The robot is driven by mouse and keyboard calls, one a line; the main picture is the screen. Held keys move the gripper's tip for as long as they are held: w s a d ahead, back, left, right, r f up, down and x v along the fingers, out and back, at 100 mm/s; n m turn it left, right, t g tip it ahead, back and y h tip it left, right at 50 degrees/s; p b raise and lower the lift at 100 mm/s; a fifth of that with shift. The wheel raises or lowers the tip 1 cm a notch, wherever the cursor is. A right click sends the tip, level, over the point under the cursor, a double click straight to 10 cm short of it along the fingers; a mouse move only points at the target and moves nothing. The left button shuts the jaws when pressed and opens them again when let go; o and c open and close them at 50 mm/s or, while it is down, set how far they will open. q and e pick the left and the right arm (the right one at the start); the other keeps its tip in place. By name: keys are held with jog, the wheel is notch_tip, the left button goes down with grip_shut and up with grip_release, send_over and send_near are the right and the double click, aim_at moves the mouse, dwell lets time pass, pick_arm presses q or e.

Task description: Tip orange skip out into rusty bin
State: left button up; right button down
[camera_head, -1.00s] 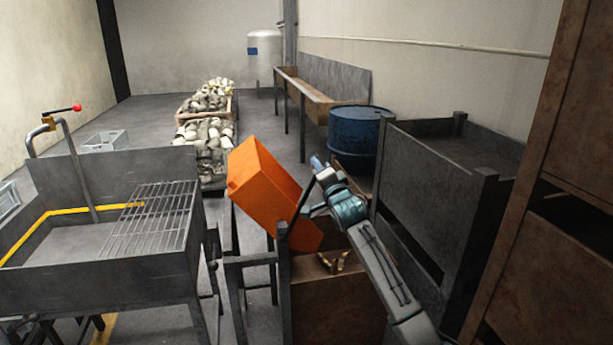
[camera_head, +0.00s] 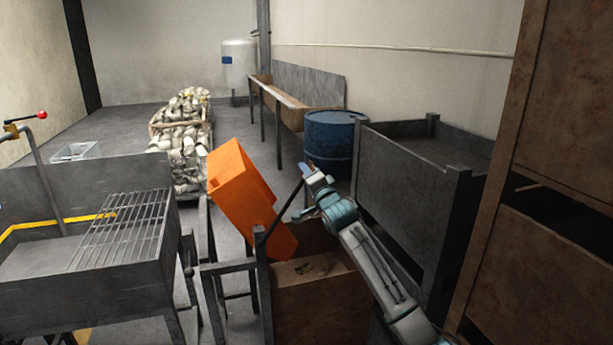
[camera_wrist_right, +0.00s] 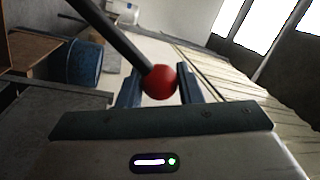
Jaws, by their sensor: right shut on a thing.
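The orange skip (camera_head: 245,192) is steeply tilted on its frame, with its lower end over the rusty bin (camera_head: 315,308). A dark lever (camera_head: 284,210) rises beside the skip towards my right gripper (camera_head: 307,172). In the right wrist view the lever (camera_wrist_right: 110,35) ends in a red ball knob (camera_wrist_right: 160,82), which sits between the fingers of my right gripper (camera_wrist_right: 159,88); they are shut on it. A few small pieces (camera_head: 303,268) show inside the bin. The skip's inside is mostly hidden. My left gripper is out of view.
A dark metal crate (camera_head: 405,185) and a blue drum (camera_head: 332,138) stand right of and behind the bin. A tall rusty cabinet (camera_head: 550,200) is at the right. A grated bench (camera_head: 85,275) stands at the left. Crates of pale lumps (camera_head: 182,128) are behind.

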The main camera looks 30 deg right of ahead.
jog(key=shift+f, duration=0.45)
jog(key=c, duration=1.2)
grip_release()
jog(key=shift+o, duration=0.7)
jog(key=shift+d+r, duration=0.15)
jog(key=shift+s, duration=0.25)
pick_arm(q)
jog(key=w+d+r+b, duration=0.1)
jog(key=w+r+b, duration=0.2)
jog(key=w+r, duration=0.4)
pick_arm(e)
jog(key=v, duration=1)
jog(key=shift+s, duration=0.1)
